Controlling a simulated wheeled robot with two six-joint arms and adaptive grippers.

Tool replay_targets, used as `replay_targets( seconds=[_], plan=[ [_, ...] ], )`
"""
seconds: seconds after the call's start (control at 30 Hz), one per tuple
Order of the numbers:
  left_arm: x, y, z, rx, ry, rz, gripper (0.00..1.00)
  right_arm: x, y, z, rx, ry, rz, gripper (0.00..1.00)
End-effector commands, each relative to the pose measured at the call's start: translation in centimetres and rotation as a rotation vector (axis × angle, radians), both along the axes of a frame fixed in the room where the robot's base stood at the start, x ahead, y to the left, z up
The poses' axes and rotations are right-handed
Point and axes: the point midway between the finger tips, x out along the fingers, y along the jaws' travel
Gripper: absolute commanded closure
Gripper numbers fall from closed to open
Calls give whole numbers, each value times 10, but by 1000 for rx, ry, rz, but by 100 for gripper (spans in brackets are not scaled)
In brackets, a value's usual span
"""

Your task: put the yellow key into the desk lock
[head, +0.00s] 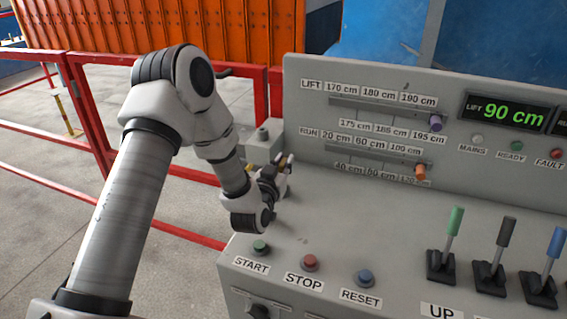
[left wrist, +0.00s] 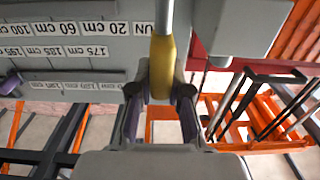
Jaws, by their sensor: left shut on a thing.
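My left gripper (head: 284,172) is over the back left corner of the grey desk, beside the small grey box. In the left wrist view my left gripper (left wrist: 160,92) is shut on the yellow key (left wrist: 162,66), with a finger on each side of its yellow handle. The key's grey shaft points to the top of that view, where its end is cut off. In the head view the key is mostly hidden by the gripper. A dark round fitting (head: 258,311) on the desk's front face, below START, may be the desk lock; I cannot tell. My right gripper is out of view.
The grey box (head: 262,148) stands close behind the gripper, and the upright label panel (head: 300,100) rises to its right. START (head: 260,247), STOP (head: 310,262) and RESET (head: 364,277) buttons and several levers stand on the desk. Red railings (head: 190,172) run behind.

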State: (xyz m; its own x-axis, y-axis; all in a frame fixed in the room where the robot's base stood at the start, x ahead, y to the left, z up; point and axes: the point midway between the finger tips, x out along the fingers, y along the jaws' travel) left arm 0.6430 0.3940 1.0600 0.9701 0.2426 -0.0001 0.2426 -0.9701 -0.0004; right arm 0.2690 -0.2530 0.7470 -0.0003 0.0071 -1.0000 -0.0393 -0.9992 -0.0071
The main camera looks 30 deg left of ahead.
Motion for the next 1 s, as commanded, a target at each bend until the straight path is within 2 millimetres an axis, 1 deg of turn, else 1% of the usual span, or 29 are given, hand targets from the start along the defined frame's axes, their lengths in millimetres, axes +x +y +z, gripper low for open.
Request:
replay_targets(
  seconds=[0.1,0.23,1.0],
  plan=[
    [0,0,8,0,-1,0,100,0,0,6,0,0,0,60],
    [0,0,13,0,-1,0,100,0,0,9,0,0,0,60],
    [0,0,12,0,-1,0,100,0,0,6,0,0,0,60]
  ],
)
